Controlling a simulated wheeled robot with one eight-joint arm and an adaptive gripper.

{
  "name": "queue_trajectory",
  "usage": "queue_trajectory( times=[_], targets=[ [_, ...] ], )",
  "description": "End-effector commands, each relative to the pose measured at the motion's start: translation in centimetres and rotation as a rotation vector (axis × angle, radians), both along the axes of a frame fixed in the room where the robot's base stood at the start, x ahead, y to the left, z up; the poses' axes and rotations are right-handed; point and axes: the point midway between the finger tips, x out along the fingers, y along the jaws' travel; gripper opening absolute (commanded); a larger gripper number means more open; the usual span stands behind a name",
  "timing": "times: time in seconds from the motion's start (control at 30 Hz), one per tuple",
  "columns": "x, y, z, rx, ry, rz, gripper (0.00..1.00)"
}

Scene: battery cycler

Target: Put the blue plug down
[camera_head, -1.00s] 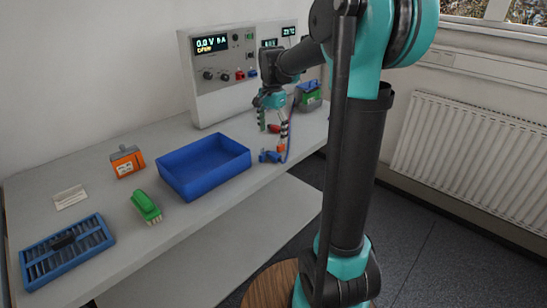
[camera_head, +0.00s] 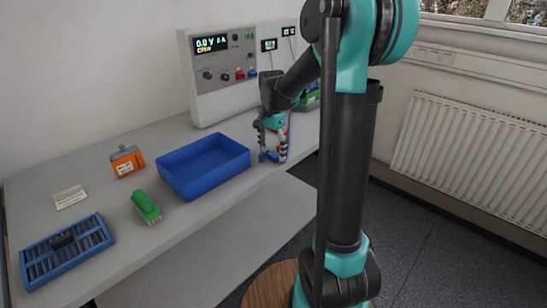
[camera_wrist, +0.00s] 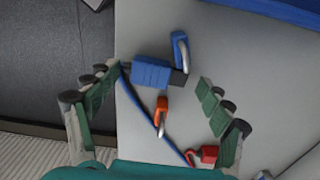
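The blue plug (camera_wrist: 152,73) lies on the grey bench near its edge, with a blue hook-shaped clip (camera_wrist: 180,52) at its right end. It also shows low at my gripper in the head view (camera_head: 268,157). My gripper (camera_wrist: 160,80) is open in the wrist view, its green and black fingers wide apart on either side of the plug. The left fingertip is close to the plug's left end; I cannot tell whether they touch. The right finger is clear of it. In the head view my gripper (camera_head: 273,150) is down near the bench top.
A blue lead, an orange clip (camera_wrist: 161,112) and a red clip (camera_wrist: 208,154) lie between the fingers. A blue bin (camera_head: 203,165) stands left of my gripper, the cycler (camera_head: 218,75) behind. A green brush (camera_head: 146,207), orange box (camera_head: 127,160) and blue slotted tray (camera_head: 66,250) are farther left.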

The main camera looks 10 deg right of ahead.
Motion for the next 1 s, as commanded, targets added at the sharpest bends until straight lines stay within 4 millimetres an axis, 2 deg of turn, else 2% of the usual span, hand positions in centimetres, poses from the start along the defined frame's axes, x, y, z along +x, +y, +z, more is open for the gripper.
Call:
queue_trajectory(
  times=[0.07,0.4,0.77,1.0],
  targets=[
    [0.0,0.0,0.0,0.000,0.000,0.000,0.67],
    [0.0,0.0,0.0,0.000,0.000,0.000,0.24],
    [0.0,0.0,0.6,0.000,0.000,0.000,0.23],
    [0.0,0.0,3.3,0.000,0.000,0.000,0.23]
  ],
)
